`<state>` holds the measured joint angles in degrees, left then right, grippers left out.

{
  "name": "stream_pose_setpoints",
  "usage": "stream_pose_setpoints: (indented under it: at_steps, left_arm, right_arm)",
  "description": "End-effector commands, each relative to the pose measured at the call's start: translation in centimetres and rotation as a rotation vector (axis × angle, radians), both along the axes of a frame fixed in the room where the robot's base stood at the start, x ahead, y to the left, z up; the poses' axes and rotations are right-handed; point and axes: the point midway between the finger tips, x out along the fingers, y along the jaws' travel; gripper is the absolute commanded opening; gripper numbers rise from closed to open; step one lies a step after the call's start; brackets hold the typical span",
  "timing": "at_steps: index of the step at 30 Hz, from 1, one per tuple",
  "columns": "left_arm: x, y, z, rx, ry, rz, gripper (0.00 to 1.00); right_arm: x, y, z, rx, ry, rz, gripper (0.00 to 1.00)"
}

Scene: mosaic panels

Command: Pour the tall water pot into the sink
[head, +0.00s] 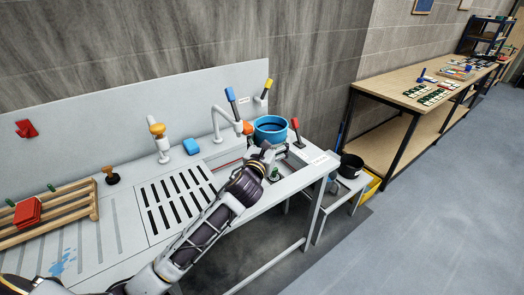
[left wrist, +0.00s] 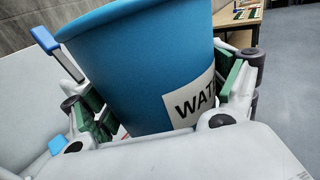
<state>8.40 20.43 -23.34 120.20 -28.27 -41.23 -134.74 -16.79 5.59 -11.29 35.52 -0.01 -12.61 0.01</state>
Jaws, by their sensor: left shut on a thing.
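The blue water pot (head: 270,136) is in the head view, above the right part of the white sink counter (head: 122,222). Its open top faces up and it looks about upright, with a darker blue inside. In the left wrist view the pot (left wrist: 140,65) fills the middle, with a white label reading "WAT" and the rest hidden. My left gripper (head: 268,156) is shut on the pot, with green-padded fingers on either side of it. The sink opening is partly hidden by my left arm and the pot. My right gripper is not in view.
A faucet (head: 219,120) and blue and yellow levers stand behind the pot, with a red-topped lever (head: 296,132) to its right. A black pot (head: 350,166) stands on a low side table.

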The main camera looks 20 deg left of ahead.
Motion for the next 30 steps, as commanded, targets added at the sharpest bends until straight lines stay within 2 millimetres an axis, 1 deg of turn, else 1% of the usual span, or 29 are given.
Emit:
stream_pose_setpoints:
  at_steps: [1, 5, 10, 14, 18, 24, 30]
  left_arm:
    - [0.5, -0.5, -0.3, -0.001, -0.005, -0.004, 0.47]
    - [1.8, -1.7, -1.0, -0.001, -0.004, -0.013, 0.47]
    - [3.8, -3.6, -2.9, 0.0, -0.004, -0.023, 0.47]
    - [5.1, -5.0, -5.1, 0.001, -0.001, -0.025, 0.47]
    - [6.1, -6.2, -7.9, 0.002, 0.001, -0.023, 0.47]
    - [6.6, -6.8, -11.6, 0.002, 0.0, -0.014, 0.47]
    - [6.9, -6.8, -15.1, 0.002, 0.0, 0.002, 0.47]
  right_arm:
    - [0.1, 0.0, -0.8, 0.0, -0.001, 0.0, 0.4]
    - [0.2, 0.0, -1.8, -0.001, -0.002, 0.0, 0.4]
    - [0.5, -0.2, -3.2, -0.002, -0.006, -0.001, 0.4]
    - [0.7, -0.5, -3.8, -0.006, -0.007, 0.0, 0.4]
    - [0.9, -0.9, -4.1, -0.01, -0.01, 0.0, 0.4]
    - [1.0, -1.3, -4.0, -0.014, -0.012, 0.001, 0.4]
    - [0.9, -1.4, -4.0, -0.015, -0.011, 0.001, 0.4]
